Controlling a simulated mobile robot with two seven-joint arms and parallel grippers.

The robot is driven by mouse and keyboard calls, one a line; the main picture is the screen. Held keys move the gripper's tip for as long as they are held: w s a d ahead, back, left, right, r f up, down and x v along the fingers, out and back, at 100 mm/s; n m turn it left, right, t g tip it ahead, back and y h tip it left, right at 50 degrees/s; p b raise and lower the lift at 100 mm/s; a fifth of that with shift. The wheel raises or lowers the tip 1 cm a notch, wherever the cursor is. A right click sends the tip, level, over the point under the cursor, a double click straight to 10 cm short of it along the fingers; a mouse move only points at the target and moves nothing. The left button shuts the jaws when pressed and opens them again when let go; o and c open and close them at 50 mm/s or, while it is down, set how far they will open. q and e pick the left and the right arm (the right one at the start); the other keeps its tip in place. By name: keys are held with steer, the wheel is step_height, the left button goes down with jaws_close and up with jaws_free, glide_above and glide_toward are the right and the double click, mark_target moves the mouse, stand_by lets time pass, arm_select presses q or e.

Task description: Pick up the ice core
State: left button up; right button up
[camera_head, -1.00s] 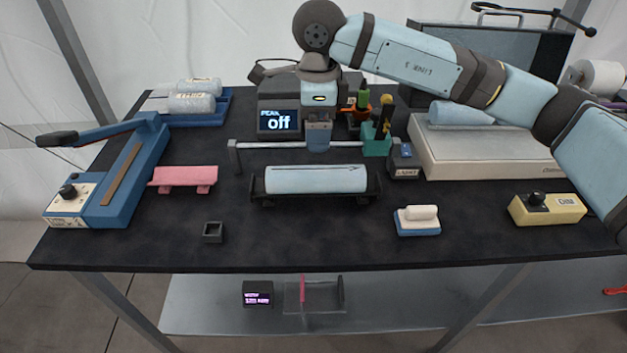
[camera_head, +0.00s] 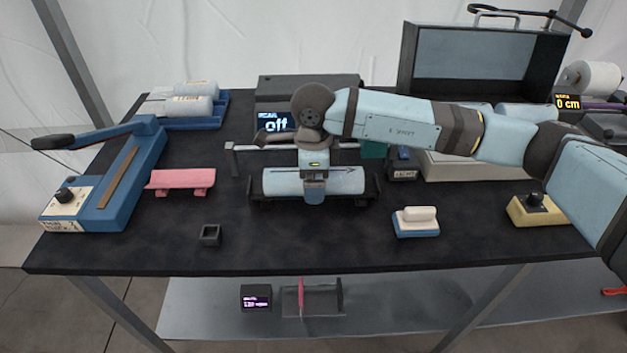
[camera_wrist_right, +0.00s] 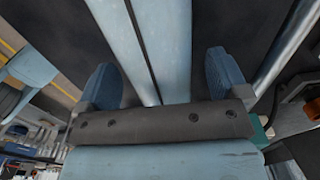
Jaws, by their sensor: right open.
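The ice core (camera_head: 345,182) is a pale blue cylinder lying lengthwise in a black cradle (camera_head: 257,197) at the middle of the table. A thin dark line runs along its top. My right gripper (camera_head: 314,185) is down over the middle of the core, one finger showing against its near side. In the right wrist view the core (camera_wrist_right: 165,50) runs between the two blue fingers of my right gripper (camera_wrist_right: 162,82). The fingers are open, with gaps beside the core. The far finger is hidden in the head view. My left gripper is not in view.
The table's front middle is clear.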

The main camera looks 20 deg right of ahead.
steer(key=shift+f, duration=0.4)
steer(key=c, duration=1.3)
steer(key=shift+r, duration=0.1)
